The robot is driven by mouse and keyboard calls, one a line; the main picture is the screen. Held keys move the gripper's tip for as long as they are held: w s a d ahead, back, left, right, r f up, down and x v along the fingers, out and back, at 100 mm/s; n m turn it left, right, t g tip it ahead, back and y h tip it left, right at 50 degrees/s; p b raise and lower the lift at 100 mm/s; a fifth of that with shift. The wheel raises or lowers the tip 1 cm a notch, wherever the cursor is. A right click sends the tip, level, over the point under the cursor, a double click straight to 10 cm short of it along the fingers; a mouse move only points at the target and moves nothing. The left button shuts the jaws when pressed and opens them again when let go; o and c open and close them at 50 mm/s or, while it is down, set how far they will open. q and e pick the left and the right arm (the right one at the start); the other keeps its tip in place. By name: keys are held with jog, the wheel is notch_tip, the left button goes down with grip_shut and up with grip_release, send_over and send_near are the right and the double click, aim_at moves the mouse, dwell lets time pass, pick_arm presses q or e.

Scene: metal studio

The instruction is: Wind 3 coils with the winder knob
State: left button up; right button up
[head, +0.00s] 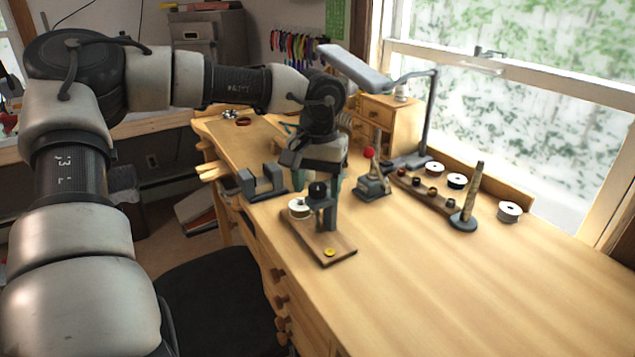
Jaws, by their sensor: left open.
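The winder stands near the left edge of the wooden workbench (430,260). It has a brown wooden base (312,238), a grey upright, a white spool (299,208) on its left side and a dark knob (318,190) near the top. A yellow round piece (329,252) lies on the base's near end. My left gripper (318,182) points down at the top of the winder, its open fingers close to the knob. Whether they touch it I cannot tell. My right gripper is out of view.
A grey vise-like block (262,184) sits left of the winder. A small device with a red ball (369,153) stands behind it. A wooden spool rack (424,190), a tapered mandrel (468,200) and a desk lamp (428,118) stand farther right. The bench's right front is clear.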

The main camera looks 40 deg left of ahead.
aim_at(317, 186)
pick_arm(q)
notch_tip(317, 186, up, 11)
dwell(0.4)
